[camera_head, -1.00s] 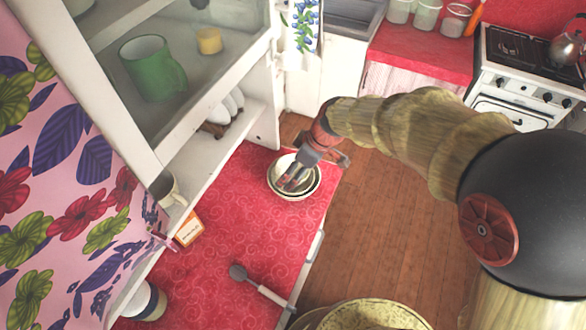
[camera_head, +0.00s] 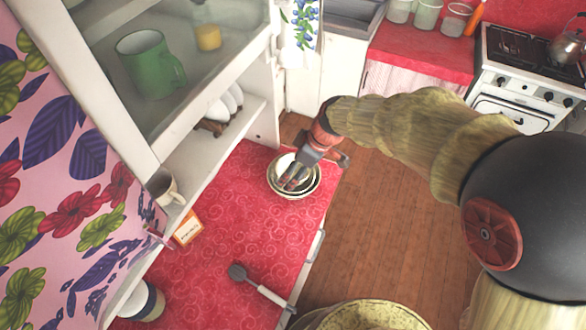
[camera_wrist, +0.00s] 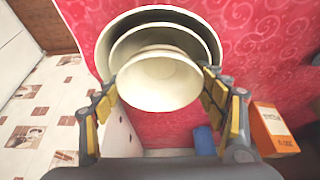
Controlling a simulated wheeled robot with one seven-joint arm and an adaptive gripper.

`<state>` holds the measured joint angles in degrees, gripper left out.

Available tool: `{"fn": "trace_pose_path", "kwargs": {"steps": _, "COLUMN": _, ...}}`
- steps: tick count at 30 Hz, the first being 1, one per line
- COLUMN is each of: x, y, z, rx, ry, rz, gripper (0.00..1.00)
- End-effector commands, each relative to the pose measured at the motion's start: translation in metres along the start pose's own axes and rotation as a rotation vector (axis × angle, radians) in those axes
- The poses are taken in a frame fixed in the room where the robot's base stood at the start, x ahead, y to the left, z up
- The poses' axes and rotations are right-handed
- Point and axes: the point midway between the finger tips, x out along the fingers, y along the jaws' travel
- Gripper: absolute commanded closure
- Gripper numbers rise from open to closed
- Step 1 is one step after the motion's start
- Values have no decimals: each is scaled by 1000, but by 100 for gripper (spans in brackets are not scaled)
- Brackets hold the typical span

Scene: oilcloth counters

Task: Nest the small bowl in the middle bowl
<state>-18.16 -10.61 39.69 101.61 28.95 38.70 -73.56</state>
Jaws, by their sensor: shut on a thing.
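The small bowl (camera_wrist: 158,84) is cream and sits between my fingers in the wrist view. My gripper (camera_wrist: 165,105) is shut on it. Beyond it in that view are the rims of the middle bowl (camera_wrist: 124,48) and a larger, dark-lined bowl (camera_wrist: 112,32). In the head view the bowls (camera_head: 294,195) form a stack at the far end of the red counter, with my gripper (camera_head: 290,184) over them. The small bowl overlaps the middle bowl in the picture; whether it rests inside or hangs just above, I cannot tell.
The red counter (camera_head: 225,215) carries a spatula-like utensil (camera_head: 262,288) and an orange box (camera_head: 188,228). A white shelf unit (camera_head: 215,140) with a green mug (camera_head: 150,63) and plates stands on the left. The counter's right edge drops to a wooden floor (camera_head: 375,215).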

Motion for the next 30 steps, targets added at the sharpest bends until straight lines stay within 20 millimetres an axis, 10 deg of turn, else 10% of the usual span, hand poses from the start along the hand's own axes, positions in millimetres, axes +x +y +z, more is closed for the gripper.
{"fn": "trace_pose_path", "kwargs": {"steps": 12, "x": 2, "y": -1, "z": 1, "rx": 0, "ry": -2, "rz": -2, "gripper": 58}}
{"fn": "trace_pose_path", "kwargs": {"steps": 13, "x": 2, "y": -1, "z": 1, "rx": 0, "ry": -2, "rz": -2, "gripper": 27}}
{"fn": "trace_pose_path", "kwargs": {"steps": 30, "x": 1, "y": 0, "z": 1, "rx": 0, "ry": -1, "rz": -1, "gripper": 7}}
